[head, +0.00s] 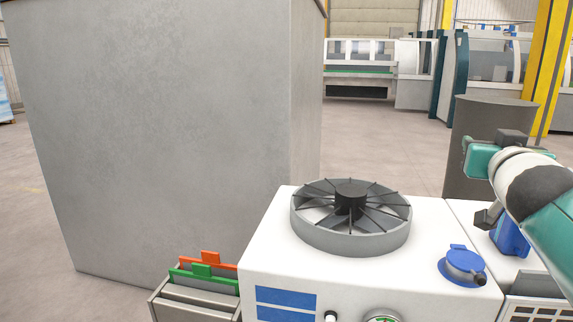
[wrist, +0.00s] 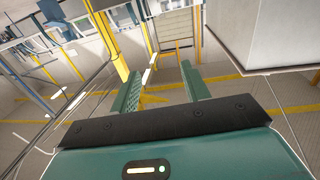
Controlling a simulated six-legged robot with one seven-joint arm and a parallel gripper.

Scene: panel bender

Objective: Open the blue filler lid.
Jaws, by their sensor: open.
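The blue filler lid (head: 462,264) is a round cap on top of a white machine housing (head: 425,235), near its right edge. It looks shut, lying flat, with a small tab at its far side and a dark knob at its near right. My gripper (wrist: 160,78) is open and empty in the wrist view, its two teal fingers wide apart. In the head view, my gripper's teal body (head: 482,160) is above and beyond the lid, to its right, touching nothing that I can see. The lid does not show in the wrist view.
A tall grey cabinet (head: 165,130) fills the left. Green and orange-edged plates (head: 205,270) stand in a holder. A dark grey bin (head: 485,140) and a blue part (head: 511,240) are at right.

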